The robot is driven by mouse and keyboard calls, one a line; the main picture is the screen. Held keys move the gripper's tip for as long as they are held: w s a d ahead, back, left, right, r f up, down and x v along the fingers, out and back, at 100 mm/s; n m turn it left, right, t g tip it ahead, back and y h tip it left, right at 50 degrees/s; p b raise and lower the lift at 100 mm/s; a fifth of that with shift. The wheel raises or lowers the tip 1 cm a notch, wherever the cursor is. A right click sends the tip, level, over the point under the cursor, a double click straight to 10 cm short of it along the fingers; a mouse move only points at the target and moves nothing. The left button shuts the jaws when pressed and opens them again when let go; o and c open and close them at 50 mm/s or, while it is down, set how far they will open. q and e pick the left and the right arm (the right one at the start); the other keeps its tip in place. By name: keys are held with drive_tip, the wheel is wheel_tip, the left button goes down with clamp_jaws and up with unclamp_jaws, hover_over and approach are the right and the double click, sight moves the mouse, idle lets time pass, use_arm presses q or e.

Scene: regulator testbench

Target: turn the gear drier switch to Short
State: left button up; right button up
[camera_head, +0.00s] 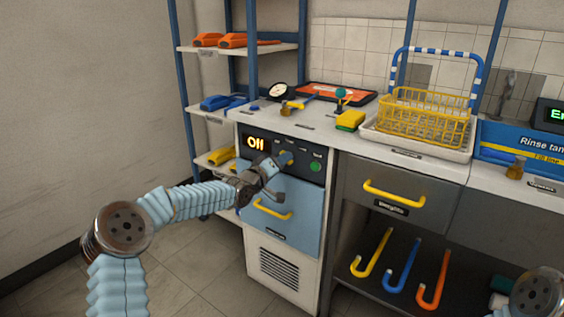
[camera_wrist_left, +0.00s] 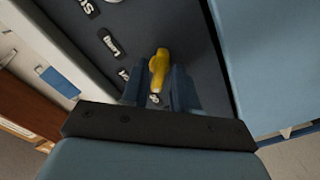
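The gear drier is the blue-fronted unit with a dark control panel (camera_head: 262,143) in the head view. Its display (camera_head: 255,142) reads "Off" in orange. The switch is a yellow knob (camera_wrist_left: 158,68) on the dark panel in the left wrist view, with small white labels around it, tilted and hard to read. My left gripper (camera_head: 279,164) is at the panel. In the left wrist view its two blue fingers (camera_wrist_left: 159,90) stand apart on either side of the knob; I cannot tell whether they touch it. My right gripper is out of view.
A green button (camera_head: 316,167) is right of the knob. A drawer with a yellow handle (camera_head: 272,210) sits below the panel. Shelves (camera_head: 236,49) stand at left.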

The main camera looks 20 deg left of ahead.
use_arm(q)
clamp_jaws()
drive_tip(key=m+b, duration=0.4)
drive_tip(key=m, duration=0.5)
drive_tip(key=shift+f+m, duration=0.1)
drive_tip(key=shift+m, duration=0.2)
idle(0.5)
drive_tip(key=shift+o, duration=1.3)
unclamp_jaws()
